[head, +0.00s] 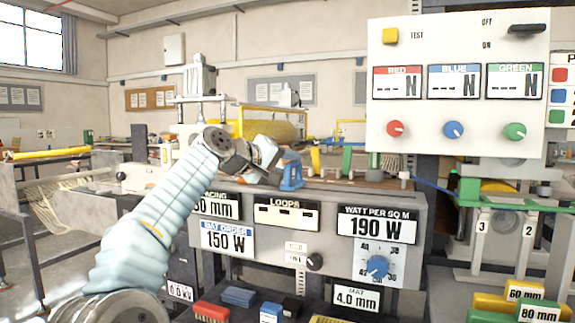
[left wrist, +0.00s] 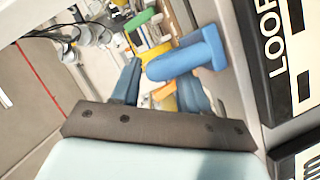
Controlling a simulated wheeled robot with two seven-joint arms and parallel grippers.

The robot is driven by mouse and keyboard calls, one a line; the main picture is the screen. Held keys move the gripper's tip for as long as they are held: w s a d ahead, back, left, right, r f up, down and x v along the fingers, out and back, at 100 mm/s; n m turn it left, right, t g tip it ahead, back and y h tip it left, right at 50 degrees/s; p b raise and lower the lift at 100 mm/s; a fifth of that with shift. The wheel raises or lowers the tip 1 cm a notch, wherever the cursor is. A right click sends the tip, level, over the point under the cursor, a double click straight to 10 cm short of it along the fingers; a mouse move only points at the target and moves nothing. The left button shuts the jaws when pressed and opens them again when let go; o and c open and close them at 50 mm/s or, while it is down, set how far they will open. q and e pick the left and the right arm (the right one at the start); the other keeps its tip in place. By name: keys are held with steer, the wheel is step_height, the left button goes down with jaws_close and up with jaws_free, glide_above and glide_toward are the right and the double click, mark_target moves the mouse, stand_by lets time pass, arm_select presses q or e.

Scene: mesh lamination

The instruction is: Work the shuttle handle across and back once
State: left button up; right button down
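The blue shuttle handle (head: 291,172) stands at the top edge of the grey control console, right in front of my left gripper (head: 272,162). In the left wrist view the blue handle (left wrist: 188,58) is a thick rounded bar on an upright plate. It lies across the fingertips of my left gripper (left wrist: 160,82). The fingers are spread, with a gap between the left finger and the handle. The handle hides part of the right finger, so contact there cannot be told. My right gripper is in neither view.
The grey console (head: 335,270) has labels, a blue knob (head: 377,266) and a black knob (head: 314,261). A white panel (head: 460,125) with coloured knobs stands above right. Coloured blocks (head: 238,297) lie below the console.

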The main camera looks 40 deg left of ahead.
arm_select(q)
steer(key=shift+d, duration=0.1)
steer(key=shift+s+r, duration=0.1)
steer(key=shift+s, duration=0.15)
steer(key=b+v, duration=0.2)
steer(key=v, duration=1.1)
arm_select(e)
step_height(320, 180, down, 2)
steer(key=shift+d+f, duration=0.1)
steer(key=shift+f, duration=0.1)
